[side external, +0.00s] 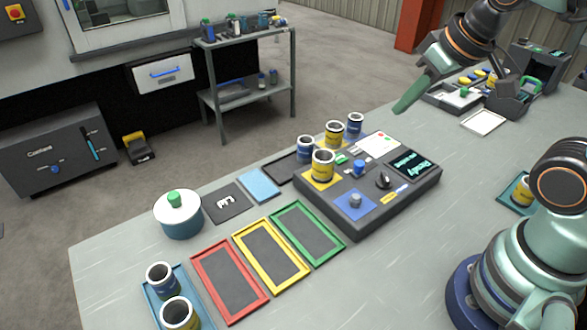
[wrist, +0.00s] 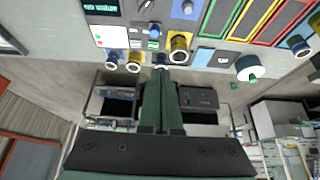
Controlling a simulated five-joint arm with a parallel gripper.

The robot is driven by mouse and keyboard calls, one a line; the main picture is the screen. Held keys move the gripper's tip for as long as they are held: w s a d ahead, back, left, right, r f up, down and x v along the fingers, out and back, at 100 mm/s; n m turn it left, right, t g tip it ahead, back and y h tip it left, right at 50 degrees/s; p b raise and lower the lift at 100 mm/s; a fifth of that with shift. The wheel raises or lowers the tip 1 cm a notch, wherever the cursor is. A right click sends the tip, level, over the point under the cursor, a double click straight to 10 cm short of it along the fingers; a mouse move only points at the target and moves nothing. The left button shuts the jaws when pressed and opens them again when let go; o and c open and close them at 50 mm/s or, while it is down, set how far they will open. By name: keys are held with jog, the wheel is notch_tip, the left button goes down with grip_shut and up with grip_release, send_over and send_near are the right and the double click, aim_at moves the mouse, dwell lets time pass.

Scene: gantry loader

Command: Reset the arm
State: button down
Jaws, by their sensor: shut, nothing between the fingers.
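My gripper (side external: 403,105) is at the upper right in the side view, raised above the far side of the table. Its green fingers are closed together and point down to the left, touching nothing. In the wrist view my gripper (wrist: 161,78) shows from behind, with its two fingers side by side and nothing between them. The dark control panel (side external: 375,194) is below and to the left of it in the side view. Yellow and blue cups (side external: 322,167) stand on and behind this panel.
Red, yellow and green trays (side external: 229,283) lie at the front, beside a lidded blue pot (side external: 180,224). A blue tray (side external: 190,289) holds two cups. Dark bins (side external: 508,100) stand at the far right. A shelf cart (side external: 245,75) stands off the table.

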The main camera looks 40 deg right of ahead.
dwell(0.7)
jog(key=g, duration=0.6)
send_over(339, 158)
notch_tip(339, 158, down, 6)
jog(key=shift+r, duration=0.1)
notch_tip(339, 158, down, 14)
jog(key=shift+s, duration=0.1)
dwell(0.5)
